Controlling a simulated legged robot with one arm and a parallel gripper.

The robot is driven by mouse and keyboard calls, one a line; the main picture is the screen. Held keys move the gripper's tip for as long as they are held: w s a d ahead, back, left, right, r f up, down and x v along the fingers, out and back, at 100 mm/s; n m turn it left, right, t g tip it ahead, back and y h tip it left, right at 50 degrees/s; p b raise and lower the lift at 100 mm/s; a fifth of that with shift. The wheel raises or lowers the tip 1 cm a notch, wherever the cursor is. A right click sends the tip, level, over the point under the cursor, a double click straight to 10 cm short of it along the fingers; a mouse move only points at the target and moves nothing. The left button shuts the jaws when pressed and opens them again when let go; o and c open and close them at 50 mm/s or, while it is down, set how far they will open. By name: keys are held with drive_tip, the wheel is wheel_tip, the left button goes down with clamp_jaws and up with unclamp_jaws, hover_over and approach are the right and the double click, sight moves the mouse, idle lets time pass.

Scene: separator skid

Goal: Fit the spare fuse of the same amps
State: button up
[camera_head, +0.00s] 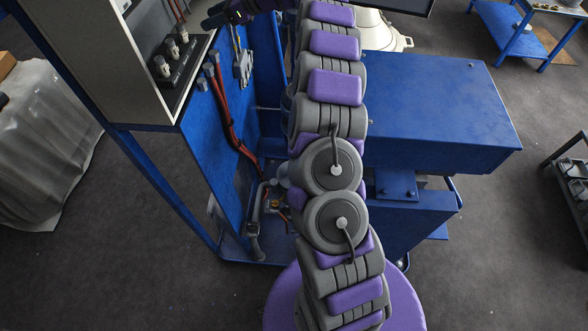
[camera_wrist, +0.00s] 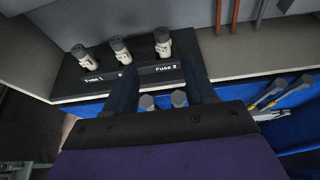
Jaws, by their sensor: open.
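In the wrist view a black fuse block (camera_wrist: 70,82) carries three pale fuse holders with dark grey caps, left (camera_wrist: 85,57), middle (camera_wrist: 121,50) and right (camera_wrist: 162,42). Labels "Fuse 1" and "Fuse 3" are readable; my finger partly covers the middle label. The block also shows in the head view (camera_head: 180,68). My gripper (camera_wrist: 158,78) is open and empty, its two dark fingers apart in front of the block. In the head view my gripper (camera_head: 216,17) is at the top, beyond the holders. I cannot pick out a spare fuse, and no amp marking is readable.
Grey fittings (camera_wrist: 179,98) show between my fingers, below the shelf edge. Yellow-handled tools (camera_wrist: 268,95) hang on the blue panel at right. Red cables (camera_head: 225,115) run down the panel. A large blue box (camera_head: 440,105) stands right of my arm. Open floor lies at lower right.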

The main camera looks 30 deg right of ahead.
drive_tip(key=s+a+r+n+g, duration=0.2)
drive_tip(key=s+a+n+g, duration=0.2)
drive_tip(key=s+a+n, duration=0.55)
drive_tip(key=s+a+f+n+g+h, duration=0.15)
drive_tip(key=s+a, duration=0.25)
drive_tip(key=s, duration=0.5)
drive_tip(key=s+a+n+g+h, duration=0.1)
drive_tip(key=s+a+n+h, duration=0.2)
drive_tip(key=s, duration=0.7)
drive_tip(key=s+d+f+n+g+h, duration=0.1)
drive_tip(key=s+d+f+n+h, duration=0.1)
drive_tip(key=s, duration=0.8)
drive_tip(key=s+d+f+n+g+h, duration=0.1)
drive_tip(key=s+d+f+n+h, duration=0.1)
drive_tip(key=s, duration=0.8)
drive_tip(key=s+d+f+n+g+h, duration=0.1)
drive_tip(key=s+f+n, duration=0.4)
drive_tip(key=s, duration=0.5)
drive_tip(key=shift+s+d+n+h, duration=0.25)
drive_tip(key=shift+d+n+h, duration=0.4)
drive_tip(key=shift+d+n, duration=0.5)
wheel_tip(320, 180, down, 14)
drive_tip(key=b, duration=1.4)
drive_tip(key=shift+f, duration=0.2)
